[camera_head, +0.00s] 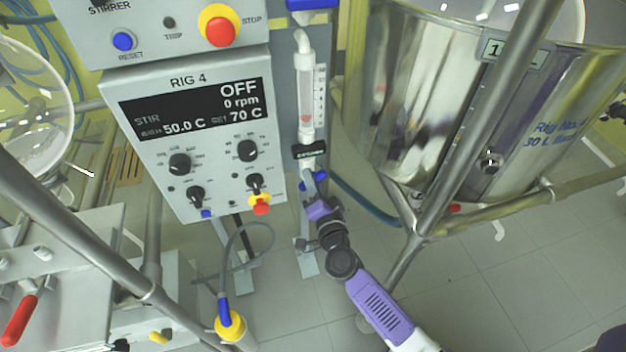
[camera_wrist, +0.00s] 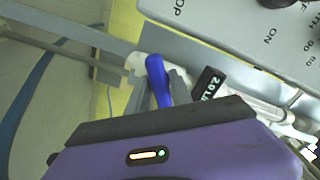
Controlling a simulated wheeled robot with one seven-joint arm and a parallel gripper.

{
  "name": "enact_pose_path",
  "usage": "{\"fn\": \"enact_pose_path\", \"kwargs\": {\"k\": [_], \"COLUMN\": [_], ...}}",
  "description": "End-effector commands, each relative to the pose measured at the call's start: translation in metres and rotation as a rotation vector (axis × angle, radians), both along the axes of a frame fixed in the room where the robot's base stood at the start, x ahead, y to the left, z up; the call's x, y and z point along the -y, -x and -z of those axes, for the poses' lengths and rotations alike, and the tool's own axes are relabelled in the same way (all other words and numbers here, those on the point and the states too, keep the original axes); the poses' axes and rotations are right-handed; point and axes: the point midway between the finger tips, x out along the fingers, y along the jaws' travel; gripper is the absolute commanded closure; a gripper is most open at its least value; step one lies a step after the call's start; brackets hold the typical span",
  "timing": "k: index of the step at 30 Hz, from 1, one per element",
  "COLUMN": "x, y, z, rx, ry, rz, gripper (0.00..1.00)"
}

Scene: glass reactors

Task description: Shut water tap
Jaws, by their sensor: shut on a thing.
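The water tap's blue handle (camera_wrist: 157,80) shows in the wrist view between the two grey fingers of my gripper (camera_wrist: 161,92), which is shut on it. In the head view my gripper (camera_head: 311,190) reaches up to the foot of the clear flow tube (camera_head: 306,90), and a bit of the blue handle (camera_head: 321,174) shows beside the fingers. A white pipe fitting (camera_wrist: 145,64) lies just behind the handle in the wrist view. The fingers hide part of the tap, so its exact angle is hard to read.
The RIG 4 control box (camera_head: 190,130) with its knobs stands close to the left of the tap. A large steel vessel (camera_head: 470,110) and frame poles (camera_head: 485,130) stand to the right. A blue hose (camera_head: 365,203) runs from behind the tap. Tiled floor lies below.

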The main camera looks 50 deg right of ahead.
Motion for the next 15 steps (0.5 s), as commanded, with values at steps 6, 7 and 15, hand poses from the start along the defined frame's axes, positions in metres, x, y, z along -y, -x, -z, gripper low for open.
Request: {"fn": "enact_pose_path", "kwargs": {"k": [6,7,15], "x": [0.0008,0.0007,0.0006], "y": [0.0008,0.0008,0.0009], "z": [0.0007,0.0008,0.001], "rx": [0.113,0.128,0.244], "ry": [-0.166,-0.189,-0.36], "rz": [0.002,0.002,0.002], "gripper": [1.0,1.0,1.0]}}
